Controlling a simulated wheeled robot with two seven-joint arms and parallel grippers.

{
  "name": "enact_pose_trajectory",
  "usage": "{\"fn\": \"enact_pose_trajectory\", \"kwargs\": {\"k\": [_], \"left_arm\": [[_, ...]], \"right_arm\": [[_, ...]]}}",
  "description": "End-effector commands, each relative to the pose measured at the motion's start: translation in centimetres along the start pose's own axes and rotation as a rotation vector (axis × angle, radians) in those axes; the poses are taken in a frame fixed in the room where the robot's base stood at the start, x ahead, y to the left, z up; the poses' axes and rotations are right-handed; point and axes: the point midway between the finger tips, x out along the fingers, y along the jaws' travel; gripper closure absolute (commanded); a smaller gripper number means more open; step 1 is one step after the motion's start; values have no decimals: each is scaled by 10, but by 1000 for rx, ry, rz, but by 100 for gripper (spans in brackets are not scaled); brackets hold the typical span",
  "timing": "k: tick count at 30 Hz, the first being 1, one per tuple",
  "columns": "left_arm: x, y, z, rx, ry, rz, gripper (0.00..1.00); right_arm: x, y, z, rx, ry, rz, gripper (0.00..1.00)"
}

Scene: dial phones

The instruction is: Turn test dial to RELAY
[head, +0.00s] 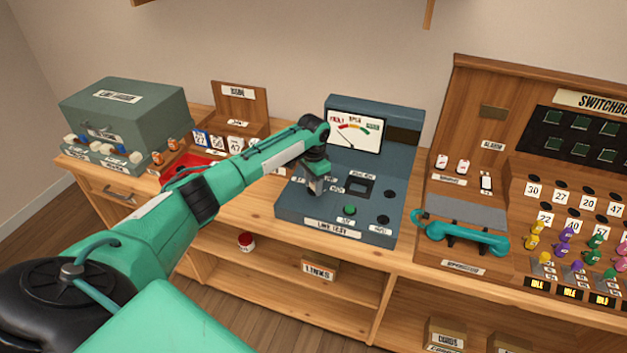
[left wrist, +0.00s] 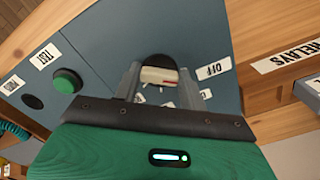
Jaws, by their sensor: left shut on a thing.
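The line test set (head: 345,215) is a blue-grey sloped box with a meter (head: 353,132) on its raised back. My left gripper (head: 317,185) is over the left part of its panel, shut on the test dial, which the fingers mostly hide in the head view. In the left wrist view the dial (left wrist: 158,76) shows as a dark round knob with a pale bar between the two fingertips (left wrist: 157,82). An OFF label (left wrist: 212,69) lies beside the right finger; other labels around the dial are partly hidden. My right gripper is not in view.
A green button (head: 350,210) sits on the same panel, right of my gripper. A teal handset (head: 460,236) and the switchboard (head: 540,130) stand to the right. A grey-green box (head: 125,115) stands on the left of the wooden bench.

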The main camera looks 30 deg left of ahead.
Motion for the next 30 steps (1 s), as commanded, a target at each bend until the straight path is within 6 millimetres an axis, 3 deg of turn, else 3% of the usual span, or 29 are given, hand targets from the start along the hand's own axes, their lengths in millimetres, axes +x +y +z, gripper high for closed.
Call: {"fn": "enact_pose_trajectory", "kwargs": {"k": [12, 30], "left_arm": [[-2, -1, -1, 393, 2, 1, 81], [-1, -4, -2, 964, 2, -1, 81]], "right_arm": [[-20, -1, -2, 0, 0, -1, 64], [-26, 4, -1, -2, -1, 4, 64]]}}
